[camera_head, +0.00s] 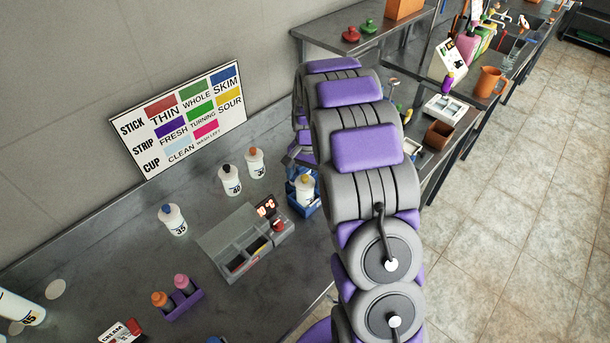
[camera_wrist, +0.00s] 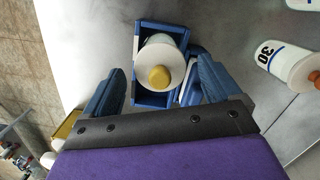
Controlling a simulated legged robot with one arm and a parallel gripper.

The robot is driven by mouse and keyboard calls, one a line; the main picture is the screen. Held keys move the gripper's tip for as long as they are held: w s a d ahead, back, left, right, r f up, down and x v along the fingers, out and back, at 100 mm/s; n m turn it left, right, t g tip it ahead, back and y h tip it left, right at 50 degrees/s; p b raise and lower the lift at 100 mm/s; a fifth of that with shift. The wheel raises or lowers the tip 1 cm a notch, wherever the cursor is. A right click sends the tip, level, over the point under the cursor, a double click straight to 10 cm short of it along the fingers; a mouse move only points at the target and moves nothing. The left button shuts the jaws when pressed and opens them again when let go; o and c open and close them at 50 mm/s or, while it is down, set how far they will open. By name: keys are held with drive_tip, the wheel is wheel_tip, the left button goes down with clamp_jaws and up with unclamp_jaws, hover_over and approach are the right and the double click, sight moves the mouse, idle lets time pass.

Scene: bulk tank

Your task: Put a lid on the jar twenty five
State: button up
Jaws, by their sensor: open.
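A white jar with a yellow top (camera_head: 306,188) stands in a blue holder (camera_head: 291,194) on the steel bench, just left of my arm. In the wrist view the jar (camera_wrist: 164,49) shows from above in the blue holder (camera_wrist: 137,48). My gripper (camera_wrist: 162,80) is open, its blue fingers on either side of the yellow top with gaps visible. No number shows on this jar, so I cannot tell whether it is twenty five.
Jars marked 35 (camera_head: 173,220) and 40 (camera_head: 230,180) stand on the bench. A grey box with a lit display (camera_head: 245,243) and a purple rack (camera_head: 180,303) are nearer. A colour-coded sign (camera_head: 182,120) leans at the wall. Red (camera_head: 351,35) and green (camera_head: 368,26) knobbed pieces sit on the shelf.

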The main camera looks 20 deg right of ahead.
wheel_tip(320, 180, up, 17)
drive_tip(key=w+d+p, duration=0.1)
drive_tip(key=p, duration=0.1)
drive_tip(key=shift+w+d+p, duration=0.3)
drive_tip(key=shift+d+p, duration=0.05)
drive_tip(key=shift+r, duration=0.1)
idle(0.4)
drive_tip(key=s+a+r+n, duration=0.35)
drive_tip(key=s+a, duration=0.25)
drive_tip(key=s, duration=0.4)
drive_tip(key=s+a+f+n, duration=0.1)
drive_tip(key=s+a+n, duration=0.2)
drive_tip(key=s, duration=1.1)
drive_tip(key=s+a+n+g+h, duration=0.1)
drive_tip(key=s+a+n, duration=0.2)
drive_tip(key=s, duration=1.1)
drive_tip(key=shift+s+a+f, duration=0.4)
